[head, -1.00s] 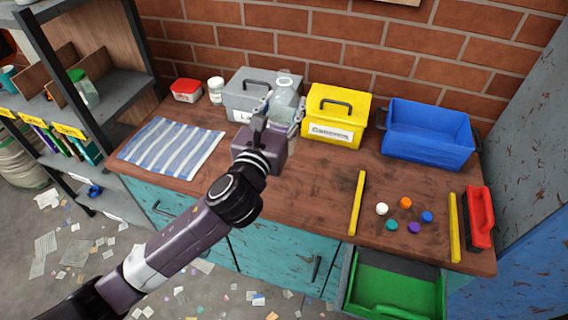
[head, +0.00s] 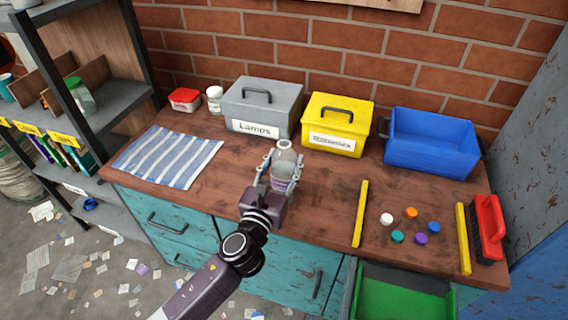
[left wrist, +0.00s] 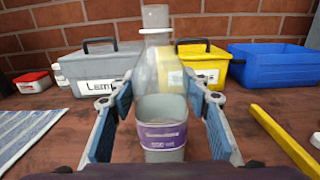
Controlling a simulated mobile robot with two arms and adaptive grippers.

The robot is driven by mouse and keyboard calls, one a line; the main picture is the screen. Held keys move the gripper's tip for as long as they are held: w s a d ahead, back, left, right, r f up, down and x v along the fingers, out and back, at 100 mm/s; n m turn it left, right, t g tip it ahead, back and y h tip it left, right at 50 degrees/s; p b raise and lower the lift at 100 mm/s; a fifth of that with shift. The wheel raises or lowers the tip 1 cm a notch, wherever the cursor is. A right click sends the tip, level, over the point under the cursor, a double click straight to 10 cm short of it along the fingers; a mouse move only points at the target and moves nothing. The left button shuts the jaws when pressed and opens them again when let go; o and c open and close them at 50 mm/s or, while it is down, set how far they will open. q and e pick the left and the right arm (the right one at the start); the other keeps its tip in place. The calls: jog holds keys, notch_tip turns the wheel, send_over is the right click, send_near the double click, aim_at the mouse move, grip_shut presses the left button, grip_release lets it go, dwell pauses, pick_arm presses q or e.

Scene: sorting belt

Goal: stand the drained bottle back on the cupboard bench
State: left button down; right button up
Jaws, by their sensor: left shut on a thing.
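The clear bottle (head: 285,163) has a narrow neck and is upright over the middle of the bench (head: 318,205). My left gripper (head: 279,178) is shut on it, one finger on each side. In the left wrist view the bottle (left wrist: 161,75) stands between the fingers of the left gripper (left wrist: 160,120); its lower part looks greyish with a purple label. The gripper hides its base in the head view, so I cannot tell whether it touches the wood. My right gripper is not in view.
A grey lamps box (head: 262,107), yellow batteries box (head: 337,124) and blue bin (head: 430,141) line the back. A striped cloth (head: 168,156) lies left. Yellow bars (head: 360,214) flank several coloured caps right. Bare wood surrounds the bottle. A green drawer (head: 405,295) is open below.

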pick_arm(q)
jog(key=shift+f, duration=0.1)
jog(key=c, duration=1.1)
grip_release()
jog(key=shift+r, duration=0.2)
jog(key=b+v, duration=0.1)
jog(key=v, duration=1.1)
